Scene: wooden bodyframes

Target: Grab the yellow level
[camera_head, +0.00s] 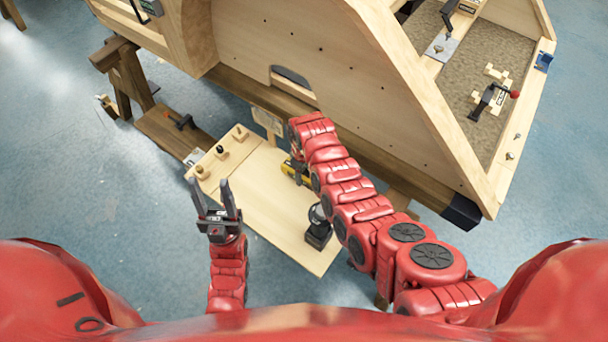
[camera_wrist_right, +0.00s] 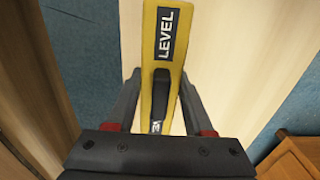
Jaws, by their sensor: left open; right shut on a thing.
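The yellow level (camera_head: 289,169) is mostly hidden behind my right arm in the head view. In the right wrist view, the level (camera_wrist_right: 162,65) shows its black "LEVEL" label, with its body between the two fingers. My right gripper (camera_wrist_right: 160,95) is shut on the level, one finger on each side. The level is over the pale wooden board (camera_head: 270,211); I cannot tell whether it touches it. My left gripper (camera_head: 224,200) is open and empty, over the board's left edge, fingers pointing up in the picture.
Small knobbed items (camera_head: 219,152) stand at the board's upper left. A dark tool (camera_head: 319,226) stands on the board's right, beside my right arm. The large wooden bodyframe (camera_head: 330,60) rises behind. A dark-handled tool (camera_head: 181,121) lies on the wooden beam at left.

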